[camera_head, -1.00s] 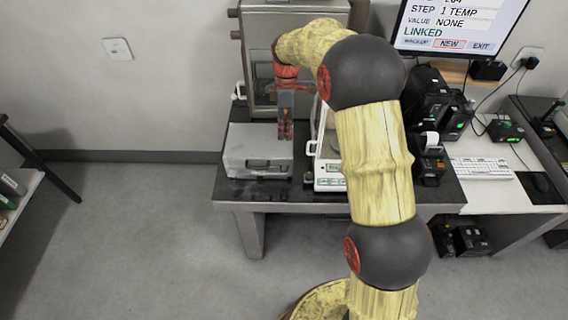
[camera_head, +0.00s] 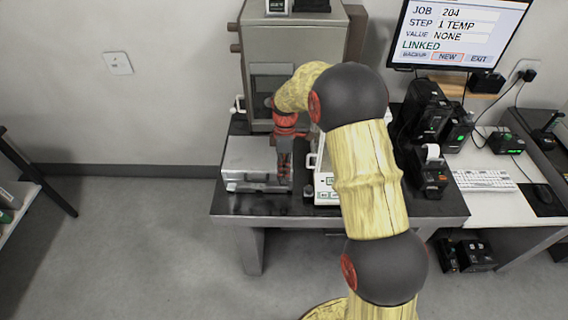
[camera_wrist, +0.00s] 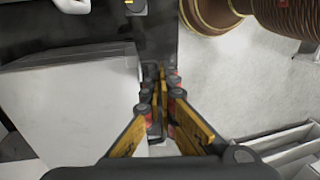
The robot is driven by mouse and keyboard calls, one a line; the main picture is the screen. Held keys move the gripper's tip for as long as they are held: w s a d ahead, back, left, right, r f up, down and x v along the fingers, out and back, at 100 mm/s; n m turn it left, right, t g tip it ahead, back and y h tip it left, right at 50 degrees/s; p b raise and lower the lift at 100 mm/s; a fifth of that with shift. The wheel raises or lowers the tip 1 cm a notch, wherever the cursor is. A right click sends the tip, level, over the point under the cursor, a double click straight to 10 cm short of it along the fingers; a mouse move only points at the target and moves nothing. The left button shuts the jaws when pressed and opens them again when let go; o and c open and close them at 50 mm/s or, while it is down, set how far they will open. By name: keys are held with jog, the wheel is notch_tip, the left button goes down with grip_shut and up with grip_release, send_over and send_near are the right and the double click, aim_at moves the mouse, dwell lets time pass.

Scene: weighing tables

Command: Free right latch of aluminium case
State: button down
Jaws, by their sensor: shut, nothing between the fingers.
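The aluminium case (camera_head: 250,160) is a grey box on the dark table, left of my arm in the head view. Its handle shows on the front face. In the wrist view the case (camera_wrist: 75,105) fills the left side. My gripper (camera_head: 285,180) points down at the case's front right corner. In the wrist view its fingertips (camera_wrist: 160,82) are closed together beside the case's edge, with nothing seen between them. The right latch is hidden behind the fingers, and I cannot tell whether they touch it.
A white balance (camera_head: 326,187) stands close to the right of the case. A grey oven-like cabinet (camera_head: 292,45) stands behind. Black devices (camera_head: 430,115) and a keyboard (camera_head: 484,181) are further right. The floor (camera_head: 130,240) in front and left is clear.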

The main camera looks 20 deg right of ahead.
jog(key=shift+s+a+f, duration=0.1)
jog(key=shift+s+f, duration=0.1)
jog(key=shift+f, duration=0.9)
